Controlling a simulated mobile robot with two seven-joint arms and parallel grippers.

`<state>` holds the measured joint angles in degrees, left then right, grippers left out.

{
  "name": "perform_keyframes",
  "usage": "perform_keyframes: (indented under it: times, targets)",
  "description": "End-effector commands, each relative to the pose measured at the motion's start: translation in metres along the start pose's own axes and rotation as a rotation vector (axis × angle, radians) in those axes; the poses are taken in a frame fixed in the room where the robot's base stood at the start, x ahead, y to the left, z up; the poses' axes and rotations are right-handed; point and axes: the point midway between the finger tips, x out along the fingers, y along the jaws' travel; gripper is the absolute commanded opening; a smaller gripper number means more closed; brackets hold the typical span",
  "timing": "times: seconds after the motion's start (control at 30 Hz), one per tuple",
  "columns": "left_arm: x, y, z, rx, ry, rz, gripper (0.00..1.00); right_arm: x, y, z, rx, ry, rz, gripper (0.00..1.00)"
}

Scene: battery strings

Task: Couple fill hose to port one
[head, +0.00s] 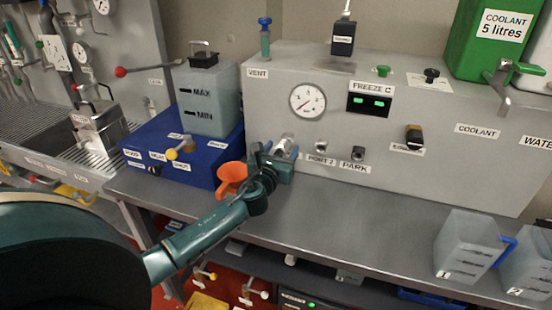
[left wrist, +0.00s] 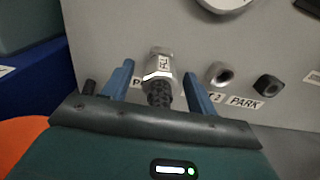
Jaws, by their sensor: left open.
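The fill hose coupling (left wrist: 159,70) is a silver fitting marked with letters, with a dark ribbed end towards me. It stands at the grey panel over the spot where a label beginning with P is partly covered; whether it is fully seated I cannot tell. It also shows in the head view (head: 287,141). My left gripper (left wrist: 160,85) is open, its blue fingers on either side of the ribbed end with gaps. It also shows in the head view (head: 283,155). Port 2 (head: 321,147) and the park port (head: 357,153) are to the right, both empty. My right gripper is not in view.
Clear jugs (head: 467,243) stand at the bench's right. The bench (head: 370,210) middle is clear.

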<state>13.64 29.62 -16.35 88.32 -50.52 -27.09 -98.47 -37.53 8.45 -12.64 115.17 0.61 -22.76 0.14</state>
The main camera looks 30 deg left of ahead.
Motion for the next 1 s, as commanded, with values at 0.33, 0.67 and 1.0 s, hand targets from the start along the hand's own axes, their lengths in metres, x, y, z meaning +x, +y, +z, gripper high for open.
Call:
perform_keyframes:
  times: [0.33,0.67,1.0]
  targets:
    - [-0.061,0.0,-0.001,0.002,0.001,-0.003,0.58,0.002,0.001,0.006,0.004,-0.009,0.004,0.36]
    - [-0.121,0.0,-0.001,0.0,0.001,-0.001,0.58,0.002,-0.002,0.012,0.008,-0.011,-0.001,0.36]
    - [-0.132,0.0,0.001,0.0,-0.003,0.0,0.58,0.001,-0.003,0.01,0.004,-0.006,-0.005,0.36]
